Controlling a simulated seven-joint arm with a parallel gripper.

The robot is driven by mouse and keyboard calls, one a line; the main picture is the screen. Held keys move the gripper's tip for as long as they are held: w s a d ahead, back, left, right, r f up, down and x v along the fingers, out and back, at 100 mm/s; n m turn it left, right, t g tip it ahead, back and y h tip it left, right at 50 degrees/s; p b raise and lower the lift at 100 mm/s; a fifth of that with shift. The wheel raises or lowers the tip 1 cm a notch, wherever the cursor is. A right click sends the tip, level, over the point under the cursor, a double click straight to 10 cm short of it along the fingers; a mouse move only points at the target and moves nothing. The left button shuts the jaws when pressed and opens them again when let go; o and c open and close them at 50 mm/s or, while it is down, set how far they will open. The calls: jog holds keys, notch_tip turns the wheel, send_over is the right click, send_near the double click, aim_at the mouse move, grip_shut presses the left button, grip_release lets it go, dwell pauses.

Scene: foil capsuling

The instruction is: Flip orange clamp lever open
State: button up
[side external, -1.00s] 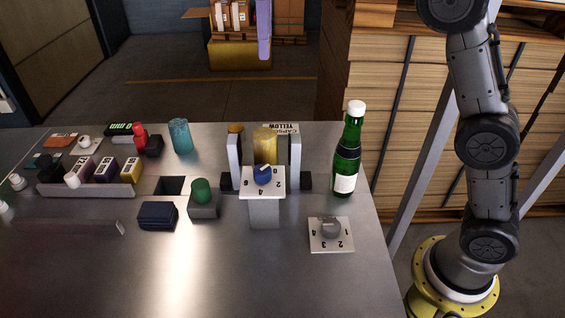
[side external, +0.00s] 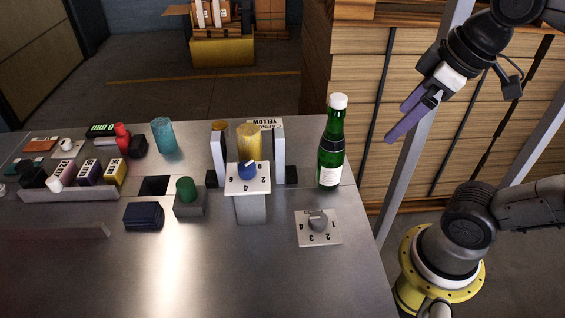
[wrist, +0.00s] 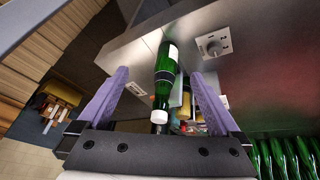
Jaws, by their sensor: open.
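My gripper (side external: 397,122) has purple fingers, spread and empty. It is in the air right of the table, beyond the green bottle (side external: 331,142). In the wrist view my gripper (wrist: 160,74) has its fingers either side of the bottle (wrist: 164,78) in the picture, apparently not touching it. Two upright posts (side external: 218,158) flank a gold cylinder (side external: 249,140) on the table. A small orange-yellow piece (side external: 218,125) sits at the top of the left post. I cannot tell whether it is the clamp lever, or how any lever is set.
A blue dial on a white numbered plate (side external: 240,184) stands before the posts. A grey dial plate (side external: 318,228) lies front right. A green button (side external: 187,190), navy block (side external: 143,216) and rack of labelled blocks (side external: 70,193) are left. Stacked boards (side external: 350,100) stand behind.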

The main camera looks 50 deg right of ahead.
jog(key=shift+s+a+f+m+t, duration=0.15)
jog(key=shift+f+m, duration=0.4)
jog(key=shift+f, duration=0.85)
jog(key=shift+w+d+f+m+t, duration=0.1)
jog(key=shift+f+m+t, duration=0.3)
jog(key=shift+f, duration=1)
